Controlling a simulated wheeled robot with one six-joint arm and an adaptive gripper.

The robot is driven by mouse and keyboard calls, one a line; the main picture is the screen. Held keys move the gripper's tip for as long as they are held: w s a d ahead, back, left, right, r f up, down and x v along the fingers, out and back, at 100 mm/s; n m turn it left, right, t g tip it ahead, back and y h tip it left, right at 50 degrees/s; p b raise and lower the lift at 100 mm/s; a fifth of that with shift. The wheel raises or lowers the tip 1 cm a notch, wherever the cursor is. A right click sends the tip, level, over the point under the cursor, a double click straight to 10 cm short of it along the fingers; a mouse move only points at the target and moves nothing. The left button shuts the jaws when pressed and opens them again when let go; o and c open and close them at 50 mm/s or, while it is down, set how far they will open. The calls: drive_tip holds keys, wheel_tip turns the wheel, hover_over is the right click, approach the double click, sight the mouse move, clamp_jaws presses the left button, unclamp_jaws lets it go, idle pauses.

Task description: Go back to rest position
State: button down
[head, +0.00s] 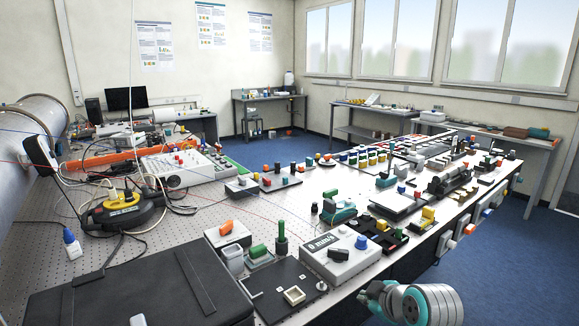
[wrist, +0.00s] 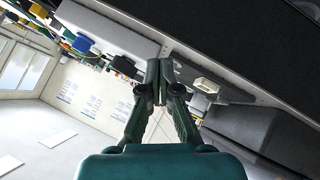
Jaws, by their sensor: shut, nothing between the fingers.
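My gripper (wrist: 158,72) shows in the wrist view with its two dark green fingers together and nothing between them. It is beside the edge of the test table, seen tilted in that view. In the head view, part of my arm, grey and teal, shows at the bottom right in front of the table; the gripper's fingers cannot be made out there. The pipe test table (head: 205,205) has a white perforated top and fills the middle of the head view.
A black case (head: 140,290) lies at the table's near left. A white meter box (head: 341,257) and a black plate (head: 272,292) are near the front edge. A yellow and black device (head: 122,212) with cables stands at the left. Blue floor (head: 490,270) is free at the right.

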drive_tip(key=s+f+m+t+h, duration=0.1)
drive_tip(key=s+f+m, duration=0.1)
drive_tip(key=s+f, duration=0.35)
drive_tip(key=s+f+m, duration=0.1)
drive_tip(key=s+f, duration=0.2)
drive_tip(key=f, duration=0.5)
drive_tip(key=s+f+m+t+h, duration=0.15)
drive_tip(key=s+f+m, duration=0.4)
drive_tip(key=s, duration=0.85)
drive_tip(key=s+r+m+t, duration=0.1)
drive_tip(key=s+r, duration=0.2)
drive_tip(key=s, duration=1.1)
drive_tip(key=s+r+m+t, duration=0.1)
drive_tip(key=s+r, duration=0.3)
drive_tip(key=s, duration=1)
drive_tip(key=shift+s+d+r+t, duration=0.15)
drive_tip(key=shift+s+r+t, duration=0.15)
drive_tip(key=shift+s+t, duration=0.15)
drive_tip(key=shift+w+m, duration=0.1)
drive_tip(key=shift+m, duration=0.15)
